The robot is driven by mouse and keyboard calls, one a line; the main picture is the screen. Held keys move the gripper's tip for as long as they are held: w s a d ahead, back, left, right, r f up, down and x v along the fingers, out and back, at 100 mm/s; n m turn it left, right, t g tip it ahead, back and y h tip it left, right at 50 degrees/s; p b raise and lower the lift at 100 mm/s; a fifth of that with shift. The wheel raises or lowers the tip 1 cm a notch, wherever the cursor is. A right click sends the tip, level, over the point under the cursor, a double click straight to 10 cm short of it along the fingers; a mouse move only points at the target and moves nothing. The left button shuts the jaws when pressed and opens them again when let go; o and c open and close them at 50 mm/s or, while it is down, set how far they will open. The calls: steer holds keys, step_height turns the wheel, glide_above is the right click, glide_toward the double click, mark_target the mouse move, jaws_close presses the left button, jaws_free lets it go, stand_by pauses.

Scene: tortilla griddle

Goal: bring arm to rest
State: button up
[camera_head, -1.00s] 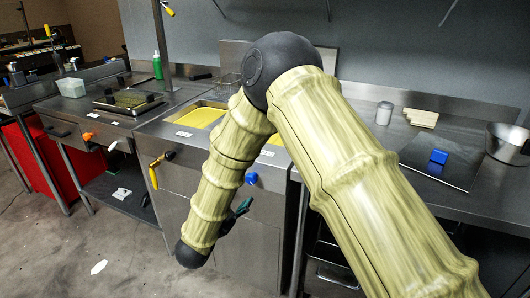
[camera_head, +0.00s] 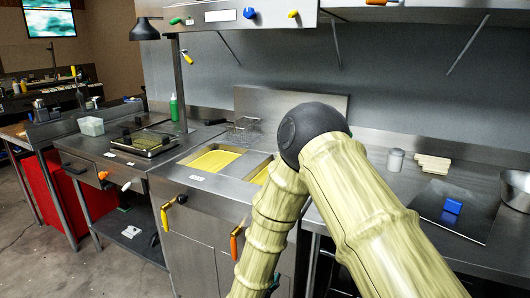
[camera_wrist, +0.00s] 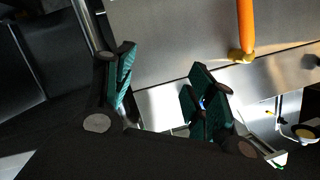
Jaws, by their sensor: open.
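My arm shows in the head view as two pale green, bamboo-like links bent at a dark elbow joint. The forearm hangs down in front of the steel counter (camera_head: 225,177), and its lower end runs out at the bottom edge. In the wrist view my gripper (camera_wrist: 160,90) is open, its two dark green-padded fingers spread apart. Nothing is seen between the fingers except steel surfaces behind them. An orange handle (camera_wrist: 245,25) on a steel front is beyond the right finger. I cannot tell how far the fingers are from that front.
The counter holds a fryer with yellow oil (camera_head: 214,160), a wire basket (camera_head: 243,131), and a green bottle (camera_head: 174,109). To the right are a metal canister (camera_head: 395,160), a blue block (camera_head: 452,206) and a steel bowl (camera_head: 516,189). Open floor (camera_head: 40,235) lies at the left.

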steer(key=s+d+f+n+g+y+p, duration=0.35)
steer(key=s+d+f+n+g, duration=0.3)
steer(key=s+d+f, duration=0.85)
steer(key=s+d+n+g+p, duration=0.1)
steer(key=s+d+g, duration=0.2)
steer(key=s, duration=1)
steer(key=s+d+f+n+g+y+p, duration=0.1)
steer(key=s+d+g, duration=0.3)
steer(key=s, duration=0.9)
steer(key=shift+s+d+f+n+g+p, duration=0.2)
steer(key=shift+f+n+g+p, duration=0.1)
steer(key=shift+n+g+p, duration=0.2)
stand_by(1.2)
